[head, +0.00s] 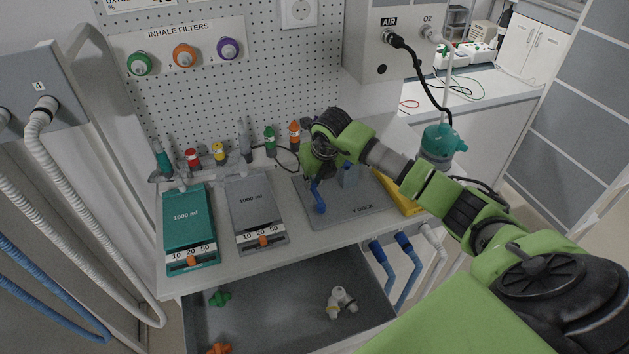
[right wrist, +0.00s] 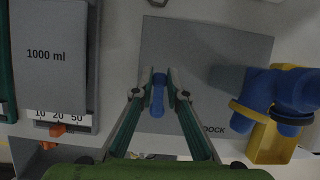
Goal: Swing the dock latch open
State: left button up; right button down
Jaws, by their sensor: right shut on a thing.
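The dock plate (head: 350,212), a grey slab marked "Y DOCK", lies on the counter, and it also shows in the right wrist view (right wrist: 195,40). Its blue latch lever (head: 319,200) stands at the plate's left part. My right gripper (right wrist: 159,84) is shut on the blue latch (right wrist: 158,104), with one finger on each side of it. In the head view my right arm reaches in from the right and its wrist hides the latch's upper part and some of the plate. My left gripper is not in view.
A teal unit (head: 188,225) and a grey 1000 ml unit (head: 253,205) lie left of the dock. A yellow tray (head: 397,192) is at its right. Coloured bottles line the back. An open drawer (head: 275,300) juts out below; blue hoses (head: 405,243) hang beside it.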

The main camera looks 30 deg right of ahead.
aim_at(319, 202)
jog(key=n+b, duration=0.1)
jog(key=a+n+y+b, duration=0.1)
jog(key=n+b, duration=0.1)
jog(key=shift+a+f+n+b, duration=0.2)
jog(key=shift+a+n+b, duration=0.05)
jog(key=shift+n+b, duration=0.1)
jog(key=n+b, duration=0.1)
jog(key=a+n+y+b, duration=0.1)
jog(key=n, duration=0.1)
jog(key=a+n+y+b, duration=0.1)
jog(key=shift+s+n+g, duration=0.25)
jog(key=shift+s+g, duration=0.05)
jog(key=n, duration=0.1)
jog(key=s+a+n+y+b, duration=0.1)
jog(key=n, duration=0.1)
jog(key=n+g+b, duration=0.1)
jog(key=shift+s+a+r+n, duration=0.1)
jog(key=shift+s+a+n, duration=0.05)
jog(key=shift+a+n, duration=0.2)
jog(key=shift+s+a+r+n+g+y+b, duration=0.1)
jog(key=shift+s+a+n+g+y+b, duration=0.2)
jog(key=shift+n, duration=0.5)
jog(key=shift+s+f+n+g+y+b, duration=0.1)
jog(key=shift+s+n+g+b, duration=0.3)
jog(key=shift+n, duration=0.35)
jog(key=shift+s+a+r+n+g+y+b, duration=0.1)
jog(key=shift+s+a+n+g+y+b, duration=0.15)
jog(key=shift+n+b, duration=0.4)
jog(key=shift+s+d+n, duration=0.1)
jog(key=shift+n, duration=0.15)
